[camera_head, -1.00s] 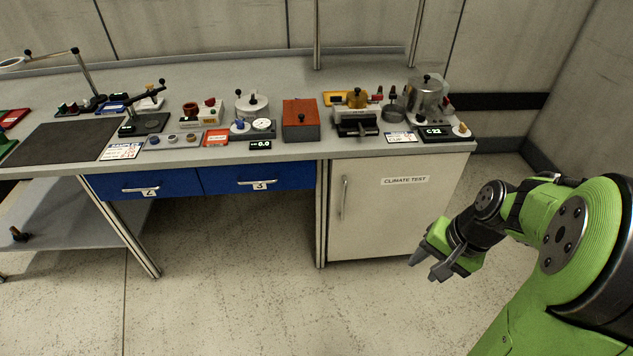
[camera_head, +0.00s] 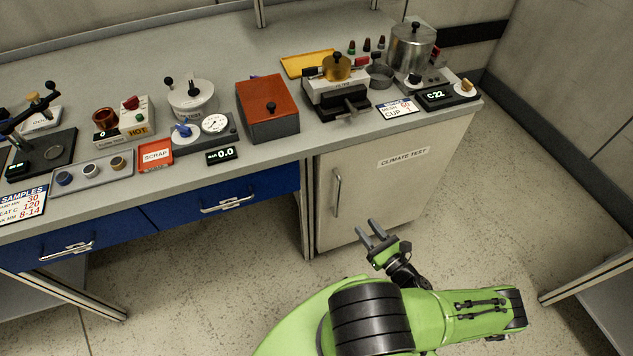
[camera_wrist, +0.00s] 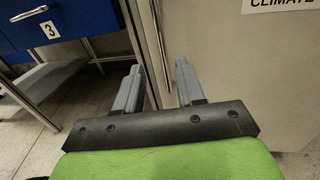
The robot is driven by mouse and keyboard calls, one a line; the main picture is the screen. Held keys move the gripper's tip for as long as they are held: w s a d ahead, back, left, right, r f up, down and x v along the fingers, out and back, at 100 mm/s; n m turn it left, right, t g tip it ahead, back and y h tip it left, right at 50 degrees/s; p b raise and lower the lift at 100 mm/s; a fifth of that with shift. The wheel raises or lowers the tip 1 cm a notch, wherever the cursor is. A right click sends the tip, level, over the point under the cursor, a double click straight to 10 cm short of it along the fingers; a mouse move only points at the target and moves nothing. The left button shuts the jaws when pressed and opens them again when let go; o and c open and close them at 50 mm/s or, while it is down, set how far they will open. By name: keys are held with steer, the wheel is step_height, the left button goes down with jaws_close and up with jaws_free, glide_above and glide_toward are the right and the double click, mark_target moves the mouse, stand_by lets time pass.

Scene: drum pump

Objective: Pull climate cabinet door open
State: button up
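The climate cabinet door (camera_head: 385,180) is a pale panel labelled "CLIMATE TEST", under the right end of the bench, and it looks shut. Its handle (camera_head: 337,192) is a vertical metal bar near the door's left edge. My gripper (camera_head: 368,232) is open and empty, in front of the door's lower part, to the right of and below the handle in the head view. In the wrist view the two fingers (camera_wrist: 157,84) are spread apart, pointing at the cabinet's left edge. The handle (camera_wrist: 160,40) shows there as a thin bar beyond and between the fingertips.
Blue drawers (camera_head: 222,205) with bar handles are left of the cabinet. The bench top (camera_head: 215,60) carries several instruments, including a red box (camera_head: 268,95) and a metal pot (camera_head: 411,48). Another table's corner (camera_head: 590,290) stands at the lower right. The floor before the cabinet is open.

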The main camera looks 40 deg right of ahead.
mark_target(340, 195)
steer(key=w, duration=0.5)
steer(key=w+d+b, duration=0.1)
steer(key=w, duration=0.9)
steer(key=shift+w+d, duration=0.15)
steer(key=shift+d, duration=0.05)
jaws_close()
